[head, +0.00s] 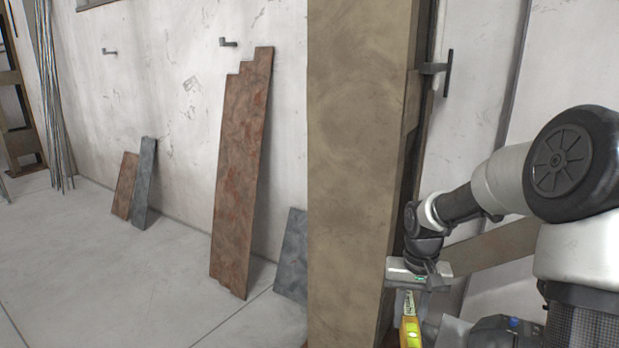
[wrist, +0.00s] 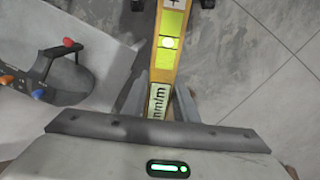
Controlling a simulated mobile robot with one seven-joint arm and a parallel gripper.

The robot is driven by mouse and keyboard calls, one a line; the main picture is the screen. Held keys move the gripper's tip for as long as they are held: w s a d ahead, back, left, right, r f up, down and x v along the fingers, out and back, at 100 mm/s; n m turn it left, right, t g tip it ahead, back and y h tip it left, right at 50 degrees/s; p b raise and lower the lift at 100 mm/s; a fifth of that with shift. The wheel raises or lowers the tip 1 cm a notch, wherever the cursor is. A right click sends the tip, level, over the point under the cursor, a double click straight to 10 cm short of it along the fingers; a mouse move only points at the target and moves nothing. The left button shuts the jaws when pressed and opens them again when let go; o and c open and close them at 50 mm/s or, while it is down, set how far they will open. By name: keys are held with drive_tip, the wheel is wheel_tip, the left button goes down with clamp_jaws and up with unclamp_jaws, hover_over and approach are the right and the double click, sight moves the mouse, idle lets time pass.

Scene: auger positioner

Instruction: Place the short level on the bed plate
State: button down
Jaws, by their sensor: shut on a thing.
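The short level is a yellow bar with a greenish vial. It hangs below my gripper (head: 412,298) in the head view, where its lower part (head: 411,334) runs to the bottom edge. In the wrist view the level (wrist: 168,58) points away from my gripper (wrist: 159,103), with the vial and a pale "mm/m" label showing. My gripper is shut on the level near the labelled end. The level's far end is cut off in both views. I cannot make out the bed plate in either view.
A tall tan panel (head: 360,150) stands just left of my arm. A brown stepped board (head: 240,170) and smaller brown and grey boards (head: 145,185) lean on the white wall. The pale floor (head: 120,270) at left is clear. Grey tiles (wrist: 260,60) show beside the level.

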drive_tip(key=s+a+r+n+p, duration=0.1)
drive_tip(key=s+a+r+p, duration=0.1)
drive_tip(key=a+r+p, duration=0.2)
drive_tip(key=s+a+r+n+p, duration=0.1)
drive_tip(key=s+a+r+p, duration=0.2)
drive_tip(key=r+p, duration=0.8)
drive_tip(key=a+p, duration=0.1)
drive_tip(key=p, duration=0.2)
drive_tip(key=shift+r+p, duration=0.2)
drive_tip(key=shift+p, duration=0.2)
